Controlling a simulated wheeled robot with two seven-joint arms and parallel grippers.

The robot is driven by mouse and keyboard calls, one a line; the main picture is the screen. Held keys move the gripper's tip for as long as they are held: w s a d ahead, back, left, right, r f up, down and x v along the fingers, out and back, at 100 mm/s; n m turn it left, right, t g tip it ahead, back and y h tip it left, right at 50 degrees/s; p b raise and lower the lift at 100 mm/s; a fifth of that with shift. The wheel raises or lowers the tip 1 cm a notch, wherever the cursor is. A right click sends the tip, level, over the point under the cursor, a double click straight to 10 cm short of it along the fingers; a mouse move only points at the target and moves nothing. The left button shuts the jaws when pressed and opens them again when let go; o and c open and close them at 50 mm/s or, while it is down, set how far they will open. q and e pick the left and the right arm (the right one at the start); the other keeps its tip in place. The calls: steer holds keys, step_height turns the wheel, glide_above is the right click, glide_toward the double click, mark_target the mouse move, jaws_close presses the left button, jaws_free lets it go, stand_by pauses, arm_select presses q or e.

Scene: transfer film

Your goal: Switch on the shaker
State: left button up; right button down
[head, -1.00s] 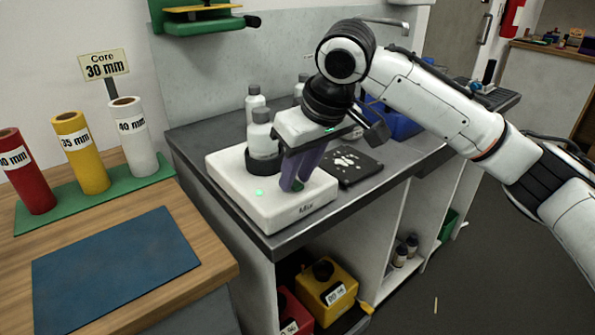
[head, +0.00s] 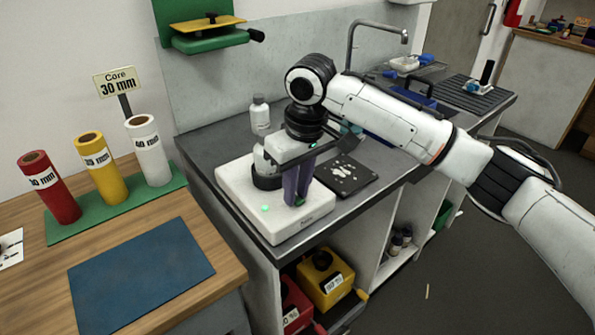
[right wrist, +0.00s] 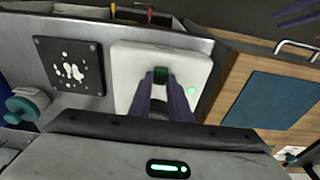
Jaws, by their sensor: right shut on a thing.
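The shaker (head: 236,199) is a white box on the dark grey bench, with a dark ring holder (head: 265,181) on top. A white bottle (head: 262,162) stands in the ring, partly hidden by my right gripper. A small green light (head: 265,208) glows on the shaker's top; it also shows in the right wrist view (right wrist: 191,91). My right gripper (head: 298,201) points down at the shaker's front right corner. Its purple fingers are shut on a small green switch (right wrist: 160,75), seen between the fingertips in the right wrist view. My left gripper is out of view.
A black plate with white patches (head: 347,178) lies right of the shaker. Another white bottle (head: 260,117) stands behind it. At left, red, yellow and white rolls stand on a green base (head: 115,208), near a blue mat (head: 140,275). Yellow and red containers sit below the bench.

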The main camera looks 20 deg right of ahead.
mark_target(301, 201)
steer(key=shift+r, duration=0.2)
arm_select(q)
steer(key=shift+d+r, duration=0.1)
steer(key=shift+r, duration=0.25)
arm_select(e)
steer(key=shift+f, duration=0.1)
steer(key=c, duration=1.7)
jaws_free()
steer(key=shift+c, duration=0.2)
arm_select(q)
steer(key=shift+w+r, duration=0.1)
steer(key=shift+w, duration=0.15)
arm_select(e)
steer(key=shift+o, duration=0.5)
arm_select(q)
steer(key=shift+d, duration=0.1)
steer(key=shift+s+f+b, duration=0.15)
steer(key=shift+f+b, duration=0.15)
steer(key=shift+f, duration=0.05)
arm_select(e)
step_height(301, 201, up, 10)
steer(key=s, duration=0.1)
steer(key=shift+d, duration=0.25)
